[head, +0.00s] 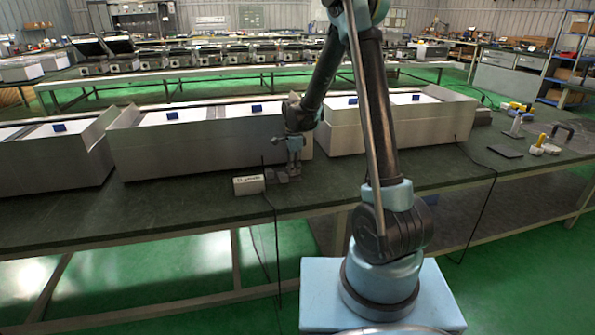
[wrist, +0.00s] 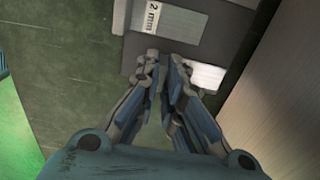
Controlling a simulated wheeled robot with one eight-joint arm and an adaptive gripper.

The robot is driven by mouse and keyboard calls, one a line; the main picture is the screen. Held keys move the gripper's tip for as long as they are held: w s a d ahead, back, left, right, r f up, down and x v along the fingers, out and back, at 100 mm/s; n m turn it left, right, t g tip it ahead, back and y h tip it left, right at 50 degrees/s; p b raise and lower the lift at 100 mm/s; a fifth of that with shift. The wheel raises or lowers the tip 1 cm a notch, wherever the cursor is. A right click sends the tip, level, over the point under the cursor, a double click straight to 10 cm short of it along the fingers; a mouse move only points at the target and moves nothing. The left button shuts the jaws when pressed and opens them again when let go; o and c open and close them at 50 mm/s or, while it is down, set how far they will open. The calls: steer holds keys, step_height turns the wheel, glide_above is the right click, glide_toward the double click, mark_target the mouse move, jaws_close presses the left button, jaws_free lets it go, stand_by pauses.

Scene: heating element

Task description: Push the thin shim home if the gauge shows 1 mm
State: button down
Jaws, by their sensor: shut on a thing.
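My gripper (wrist: 166,62) is low over the bench, its two fingers close together. It is shut on a small piece that the fingertips mostly hide; I cannot tell if this is the thin shim. Just past the fingertips lies a grey plate (wrist: 185,27) with a white label (wrist: 153,18) reading "2 mm". A dark grey block (wrist: 150,46) surrounds it. A bright white patch (wrist: 208,77) shows right of the fingers. In the head view my gripper (head: 294,172) is over small grey parts (head: 282,180) beside a white box (head: 249,185) with unreadable black lettering.
A long grey casing (head: 200,150) stands close behind my gripper, and its wall (wrist: 285,85) is at the right in the wrist view. Another casing (head: 400,125) stands to the right. Black cables hang over the front edge. Bare green bench top (head: 130,205) lies left of the box.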

steer(key=c, duration=1.7)
jaws_free()
steer(key=shift+r, duration=0.1)
step_height(320, 180, up, 12)
steer(key=shift+f, duration=0.15)
